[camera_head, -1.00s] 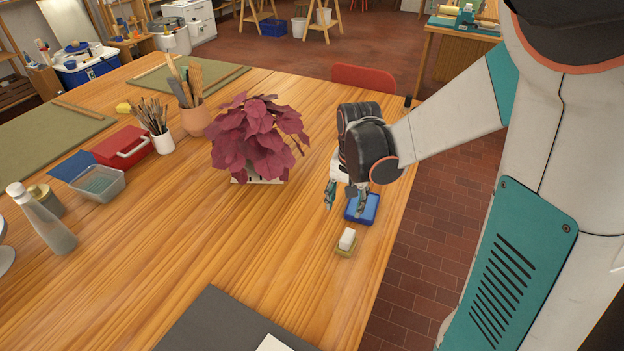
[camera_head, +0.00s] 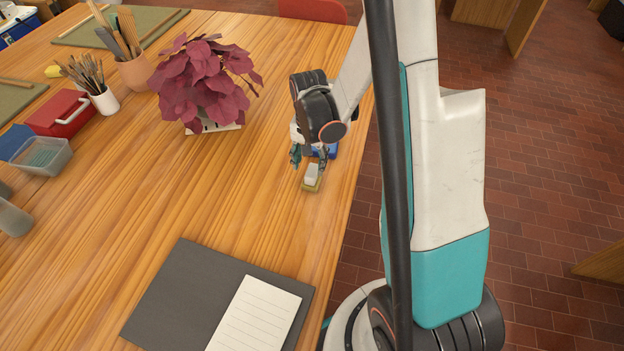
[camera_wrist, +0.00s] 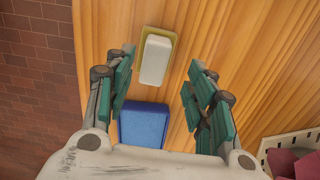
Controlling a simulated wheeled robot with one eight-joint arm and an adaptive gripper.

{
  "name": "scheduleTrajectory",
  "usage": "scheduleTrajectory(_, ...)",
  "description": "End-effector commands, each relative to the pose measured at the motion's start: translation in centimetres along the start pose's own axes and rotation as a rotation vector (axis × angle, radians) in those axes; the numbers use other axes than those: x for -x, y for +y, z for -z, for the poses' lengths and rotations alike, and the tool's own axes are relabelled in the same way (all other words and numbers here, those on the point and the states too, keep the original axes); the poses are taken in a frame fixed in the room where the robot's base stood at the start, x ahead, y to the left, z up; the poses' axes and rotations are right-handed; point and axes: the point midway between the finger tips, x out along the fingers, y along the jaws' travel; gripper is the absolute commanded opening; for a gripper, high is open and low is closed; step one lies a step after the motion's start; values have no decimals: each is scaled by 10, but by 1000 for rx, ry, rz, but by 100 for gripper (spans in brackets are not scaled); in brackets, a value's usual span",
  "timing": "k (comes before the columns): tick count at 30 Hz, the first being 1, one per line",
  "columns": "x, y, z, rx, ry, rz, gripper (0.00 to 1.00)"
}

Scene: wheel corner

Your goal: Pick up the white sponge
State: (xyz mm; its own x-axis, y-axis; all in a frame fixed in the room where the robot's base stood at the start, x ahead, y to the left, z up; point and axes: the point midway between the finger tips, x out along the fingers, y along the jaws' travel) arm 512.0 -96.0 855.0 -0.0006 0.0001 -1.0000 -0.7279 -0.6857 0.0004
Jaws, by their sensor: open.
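The white sponge (camera_head: 312,172) is a small block lying on a yellow-green dish (camera_head: 311,187) near the right edge of the wooden table. In the wrist view the white sponge (camera_wrist: 155,60) lies lengthwise on the dish (camera_wrist: 146,33), ahead of the fingers and between their lines. My gripper (camera_head: 308,160) is open and empty, just behind the sponge in the head view. In the wrist view my gripper (camera_wrist: 160,90) has its two teal fingers wide apart. I cannot tell its exact height above the table.
A blue tray (camera_wrist: 145,125) lies under my gripper, beside the dish. A red-leaved potted plant (camera_head: 205,80) stands to the left. A dark grey folder (camera_head: 180,290) with a lined paper (camera_head: 255,315) lies at the front. The table left of the sponge is clear.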

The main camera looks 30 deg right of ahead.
Motion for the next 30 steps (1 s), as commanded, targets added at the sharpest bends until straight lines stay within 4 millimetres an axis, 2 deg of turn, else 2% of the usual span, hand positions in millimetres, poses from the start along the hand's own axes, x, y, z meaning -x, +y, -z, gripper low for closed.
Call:
scheduleTrajectory(5,-10,2,1,0,0,0,50)
scheduleTrajectory(15,-53,6,4,0,-1,0,50)
scheduleTrajectory(22,-53,6,4,0,-1,0,50)
scheduleTrajectory(23,-53,6,4,0,-1,0,45)
scheduleTrajectory(28,-53,6,4,0,-1,0,7)
scheduleTrajectory(29,-53,6,4,0,-1,0,3)
scheduleTrajectory(30,-53,6,4,0,-1,0,3)
